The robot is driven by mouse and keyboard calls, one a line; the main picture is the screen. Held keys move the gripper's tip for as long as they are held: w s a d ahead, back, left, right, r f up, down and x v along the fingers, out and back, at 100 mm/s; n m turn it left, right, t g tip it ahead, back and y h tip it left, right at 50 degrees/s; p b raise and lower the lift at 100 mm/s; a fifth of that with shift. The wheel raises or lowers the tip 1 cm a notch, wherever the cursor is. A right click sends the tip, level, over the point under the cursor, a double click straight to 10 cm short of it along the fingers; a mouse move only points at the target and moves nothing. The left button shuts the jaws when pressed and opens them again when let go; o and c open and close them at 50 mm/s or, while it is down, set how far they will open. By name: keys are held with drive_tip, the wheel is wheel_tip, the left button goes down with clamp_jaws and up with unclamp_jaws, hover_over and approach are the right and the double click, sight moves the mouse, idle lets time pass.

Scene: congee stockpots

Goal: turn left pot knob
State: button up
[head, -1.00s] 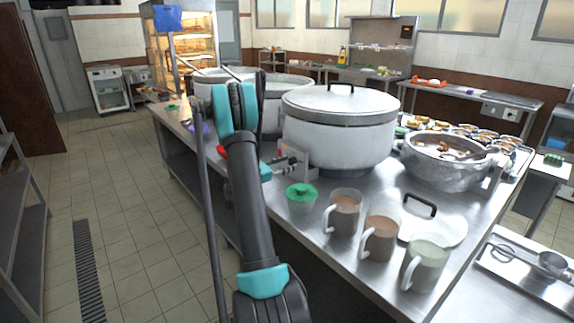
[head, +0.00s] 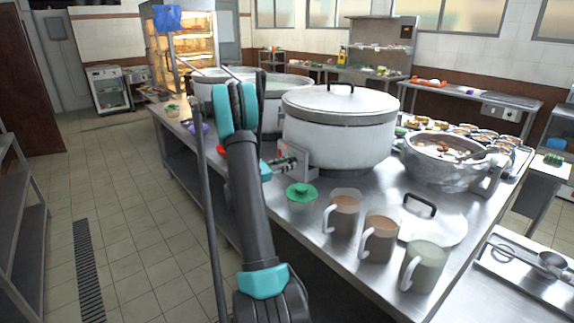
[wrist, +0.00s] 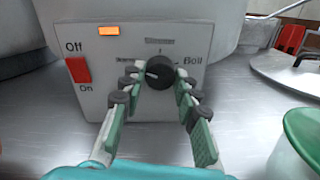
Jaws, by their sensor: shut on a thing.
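The left pot (head: 338,140) is a large white lidded stockpot on the steel counter. Its white control panel (wrist: 120,45) faces me in the wrist view. The round black knob (wrist: 160,73) has a white mark pointing left, away from the word "Boil" at its right. My gripper (wrist: 160,84) has its two teal-padded fingers on either side of the knob, shut on it. In the head view my gripper (head: 284,166) is at the panel, and my arm and fingers hide the knob.
A red off/on switch (wrist: 78,70) and a lit orange lamp (wrist: 109,30) are on the panel. A green-lidded container (head: 301,197) stands close to my gripper. Several mugs (head: 379,238), a loose lid (head: 445,228) and an open pot (head: 440,168) stand to the right.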

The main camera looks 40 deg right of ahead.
drive_tip(key=m, duration=1.5)
drive_tip(key=shift+s+t+y, duration=0.1)
drive_tip(key=shift+t+y, duration=0.2)
drive_tip(key=m, duration=1.1)
drive_tip(key=shift+t, duration=0.3)
drive_tip(key=shift+m, duration=0.4)
drive_tip(key=o, duration=1.2)
drive_tip(key=shift+c, duration=0.2)
